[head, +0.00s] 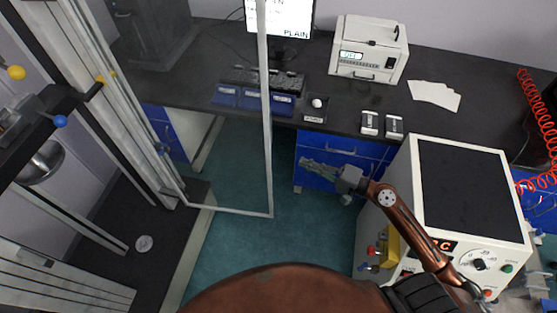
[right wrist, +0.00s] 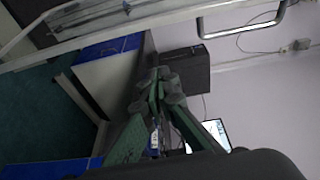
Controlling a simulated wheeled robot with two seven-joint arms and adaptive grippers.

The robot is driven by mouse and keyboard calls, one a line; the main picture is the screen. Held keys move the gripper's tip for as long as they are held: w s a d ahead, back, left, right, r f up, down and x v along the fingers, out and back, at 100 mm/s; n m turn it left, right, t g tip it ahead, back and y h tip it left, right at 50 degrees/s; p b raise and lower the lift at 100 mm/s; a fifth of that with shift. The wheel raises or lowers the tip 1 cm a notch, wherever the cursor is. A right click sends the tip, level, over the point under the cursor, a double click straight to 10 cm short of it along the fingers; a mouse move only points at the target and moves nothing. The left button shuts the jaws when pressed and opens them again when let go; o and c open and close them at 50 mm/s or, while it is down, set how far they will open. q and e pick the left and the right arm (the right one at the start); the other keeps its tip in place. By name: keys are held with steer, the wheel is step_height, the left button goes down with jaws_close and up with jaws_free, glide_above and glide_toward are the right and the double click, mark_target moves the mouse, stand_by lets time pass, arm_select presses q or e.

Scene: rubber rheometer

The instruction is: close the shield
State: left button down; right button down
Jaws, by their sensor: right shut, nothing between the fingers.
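The shield (head: 269,120) is a clear panel in a thin pale grey frame. It stands open, swung out from the tall machine (head: 130,110) at the left, with its lower edge over the teal floor. My right gripper (head: 306,165) is shut and empty, to the right of the shield's free edge in the picture and apart from it there. In the right wrist view the closed fingers (right wrist: 160,82) point away from the camera. A pale bar crosses the top of that view; I cannot tell whether it is part of the shield. My left gripper is not in view.
A dark bench with blue drawers (head: 342,148) runs along the back, holding a monitor (head: 280,18), keyboard, blue trays and a white device (head: 368,48). A white instrument box (head: 463,190) stands at right, near my right arm. Open floor (head: 300,235) lies below the gripper.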

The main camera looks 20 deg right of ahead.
steer(key=w+a+r+p, duration=0.1)
steer(key=w+a+p, duration=0.2)
steer(key=a, duration=0.5)
steer(key=shift+w+a+p, duration=0.3)
steer(key=shift+w+p, duration=0.1)
steer(key=shift+w, duration=0.15)
